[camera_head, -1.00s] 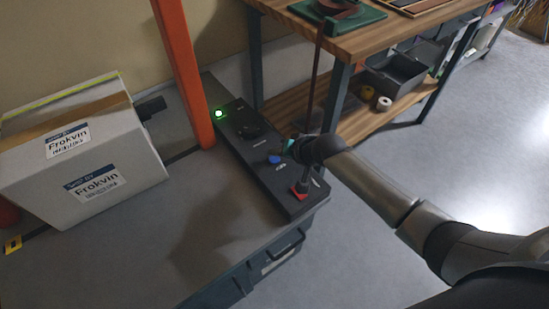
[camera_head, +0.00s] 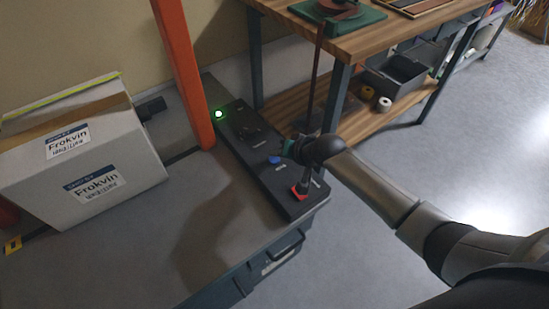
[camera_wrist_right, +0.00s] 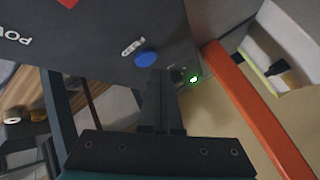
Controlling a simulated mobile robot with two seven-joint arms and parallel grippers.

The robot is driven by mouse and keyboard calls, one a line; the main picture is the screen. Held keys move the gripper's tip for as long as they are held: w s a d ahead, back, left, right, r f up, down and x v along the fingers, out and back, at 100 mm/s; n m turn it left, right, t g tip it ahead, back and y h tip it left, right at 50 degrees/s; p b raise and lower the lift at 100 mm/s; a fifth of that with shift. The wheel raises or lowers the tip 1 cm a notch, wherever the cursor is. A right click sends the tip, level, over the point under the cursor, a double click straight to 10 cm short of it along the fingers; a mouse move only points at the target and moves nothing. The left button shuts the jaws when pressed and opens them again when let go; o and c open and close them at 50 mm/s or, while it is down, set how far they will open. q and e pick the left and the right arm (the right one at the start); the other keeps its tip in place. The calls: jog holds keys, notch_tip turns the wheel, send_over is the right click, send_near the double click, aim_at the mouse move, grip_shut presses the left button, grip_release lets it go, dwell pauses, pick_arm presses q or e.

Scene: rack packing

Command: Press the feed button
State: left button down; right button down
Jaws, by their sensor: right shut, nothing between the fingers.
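The blue feed button (camera_head: 274,160) sits on a long black control panel (camera_head: 247,152) at the edge of the grey table. My right gripper (camera_head: 287,147) is just above and to the right of the button in the head view, mostly hidden by my wrist. In the right wrist view the blue button (camera_wrist_right: 145,58) lies right by the tips of the shut, empty fingers (camera_wrist_right: 157,72), next to a label that reads FEED. I cannot tell whether the tips touch it. My left gripper is not in view.
A red square control (camera_head: 299,193) is at the panel's near end, a black knob (camera_head: 249,131) and lit green lamp (camera_head: 219,114) farther along. An orange post (camera_head: 184,72) and Frokvin box (camera_head: 82,150) stand left. A wooden workbench (camera_head: 350,42) stands behind.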

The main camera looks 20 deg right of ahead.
aim_at(277, 162)
jog(key=shift+f, duration=0.1)
dwell(0.6)
jog(key=shift+f, duration=0.35)
jog(key=shift+f, duration=0.45)
dwell(0.5)
dwell(0.3)
jog(key=shift+r+p, duration=0.85)
notch_tip(277, 162, up, 5)
jog(key=p, duration=0.5)
jog(key=shift+r+p, duration=0.1)
jog(key=shift+p, duration=0.25)
